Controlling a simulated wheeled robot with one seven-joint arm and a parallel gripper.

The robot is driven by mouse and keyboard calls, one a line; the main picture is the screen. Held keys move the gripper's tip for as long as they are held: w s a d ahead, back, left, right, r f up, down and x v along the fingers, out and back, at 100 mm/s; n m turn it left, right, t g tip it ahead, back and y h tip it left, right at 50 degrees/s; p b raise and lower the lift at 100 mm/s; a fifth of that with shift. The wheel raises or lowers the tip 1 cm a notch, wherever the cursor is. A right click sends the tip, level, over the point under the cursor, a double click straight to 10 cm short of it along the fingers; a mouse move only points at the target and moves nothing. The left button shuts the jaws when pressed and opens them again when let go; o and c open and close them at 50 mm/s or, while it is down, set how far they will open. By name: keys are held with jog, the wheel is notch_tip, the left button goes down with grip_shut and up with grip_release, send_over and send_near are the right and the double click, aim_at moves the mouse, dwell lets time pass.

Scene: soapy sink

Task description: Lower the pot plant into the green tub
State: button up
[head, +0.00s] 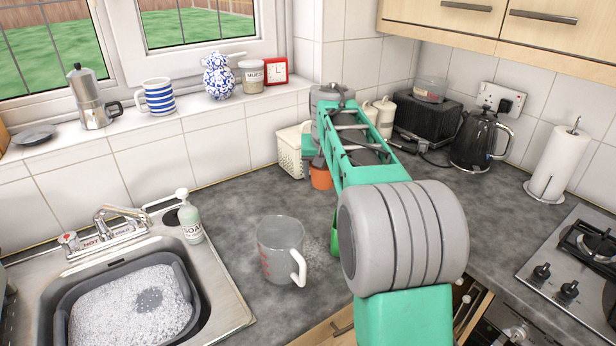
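A small orange terracotta pot (321,176), which looks like the pot plant, shows at the back of the worktop, below the far end of my arm. No leaves can be made out; its upper part is hidden by my arm. A pale, perforated tub (290,152) with a faint green tint stands just left of it, against the tiled wall. I cannot tell for certain that this is the green tub. My gripper is at the far end of my arm, around the pot, and its fingers are hidden. I cannot tell whether the pot is held or touches the worktop.
A glass measuring jug (280,250) stands on the front worktop. A soap bottle (189,218) is beside the sink (221,305), whose grey bowl (185,283) holds suds. A toaster (428,118), kettle (473,140), paper roll (560,160) and hob (560,262) are on the right.

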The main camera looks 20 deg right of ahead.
jog(key=s+d+b, duration=0.6)
jog(key=s, duration=0.6)
jog(key=shift+s+f, duration=0.2)
jog(key=shift+f, duration=0.2)
jog(key=shift+w+d+p, duration=0.1)
jog(key=shift+w+p, duration=0.2)
jog(key=shift+w, duration=0.05)
jog(key=shift+f, duration=0.15)
